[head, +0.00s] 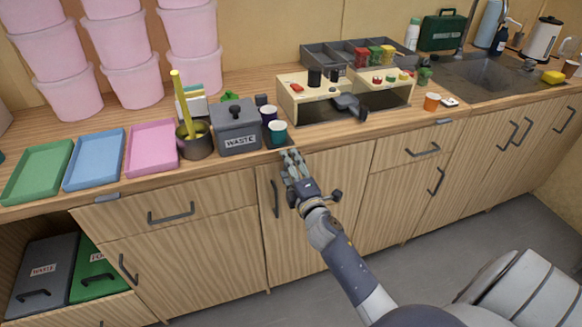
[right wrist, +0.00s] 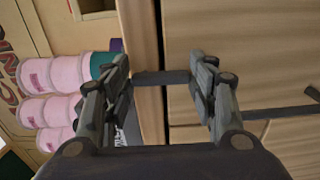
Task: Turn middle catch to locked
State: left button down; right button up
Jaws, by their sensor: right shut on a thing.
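My right gripper (head: 291,156) is at the counter's front edge, above a cupboard door. In the right wrist view its two fingers (right wrist: 163,75) are shut on a dark flat bar, the middle catch (right wrist: 160,77), which spans between the fingertips. In the head view the fingers hide this catch, and I cannot tell whether it is locked. Another grey catch (head: 108,197) sits on the counter edge to the left, and one more (head: 443,121) to the right. My left gripper is not in view.
A teal cup (head: 277,133) and a grey waste bin (head: 237,130) stand on the counter close behind the gripper. A cream stand (head: 300,106) with dark knobs is farther right. Green, blue and pink trays (head: 152,148) lie left. Door handles (head: 275,198) stick out below.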

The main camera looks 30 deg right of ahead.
dwell(0.3)
jog(key=o, duration=1.1)
jog(key=shift+c, duration=0.2)
jog(key=v, duration=1.2)
